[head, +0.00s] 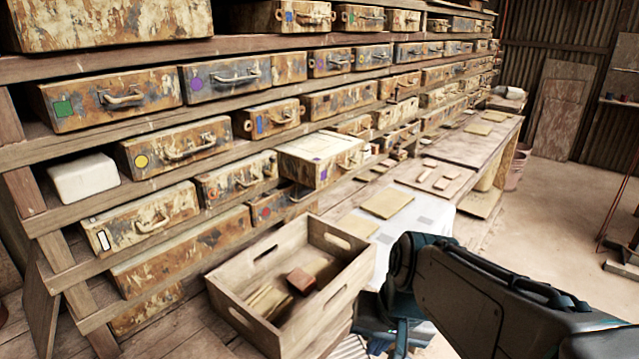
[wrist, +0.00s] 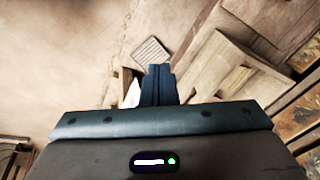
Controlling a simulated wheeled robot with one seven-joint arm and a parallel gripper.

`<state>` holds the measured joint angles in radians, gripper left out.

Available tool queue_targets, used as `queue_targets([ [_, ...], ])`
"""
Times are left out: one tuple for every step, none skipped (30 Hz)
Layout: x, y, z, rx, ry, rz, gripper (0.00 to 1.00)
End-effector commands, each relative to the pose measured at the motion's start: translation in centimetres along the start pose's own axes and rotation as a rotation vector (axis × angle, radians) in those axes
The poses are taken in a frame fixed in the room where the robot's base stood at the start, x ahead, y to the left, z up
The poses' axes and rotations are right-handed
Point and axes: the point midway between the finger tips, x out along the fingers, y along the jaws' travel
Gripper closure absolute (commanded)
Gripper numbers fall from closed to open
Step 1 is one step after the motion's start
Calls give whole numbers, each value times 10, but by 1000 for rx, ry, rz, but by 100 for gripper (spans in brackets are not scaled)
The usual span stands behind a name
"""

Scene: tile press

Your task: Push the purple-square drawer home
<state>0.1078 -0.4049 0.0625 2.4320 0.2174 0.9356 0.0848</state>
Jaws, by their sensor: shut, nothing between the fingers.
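A rust-stained drawer (head: 311,153) with a purple, square-looking mark on its front sticks out of the rack in the middle of the head view. Its pale top shows, and a handle is on its front. My gripper (wrist: 159,70) is shut and empty in the wrist view, its fingers together over the floor. In the head view my arm reaches in from the lower right. It ends low, right of the wooden crate, well apart from the drawer. The drawer cannot be made out in the wrist view.
A wooden crate (head: 345,276) with blocks inside stands below the drawer. A bench (head: 478,142) with flat tiles runs along the rack to the right. Other marked drawers fill the shelves, and a white block (head: 84,178) lies at left. Open floor (head: 566,215) is at right.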

Motion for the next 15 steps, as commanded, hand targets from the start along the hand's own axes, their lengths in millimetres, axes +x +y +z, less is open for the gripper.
queue_targets([
  [5, -8, -12, 105, -38, -46, 100],
  [8, -14, -18, 167, -60, -78, 100],
  [11, -23, -28, 254, -89, -124, 100],
  [13, -29, -36, 318, -111, -159, 100],
  [15, -35, -44, 384, -134, -195, 100],
  [18, -43, -56, 469, -167, -244, 100],
  [20, -48, -65, 533, -190, -281, 100],
  [22, -54, -75, 597, -213, -320, 100],
  [23, -59, -88, 683, -247, -372, 100],
  [24, -64, -99, 748, -272, -414, 100],
  [25, -67, -111, 811, -297, -455, 100],
  [26, -70, -127, 897, -332, -513, 100],
  [26, -72, -139, 960, -360, -557, 100],
  [26, -74, -152, 1023, -388, -604, 100],
  [26, -74, -169, 1107, -425, -666, 100],
])
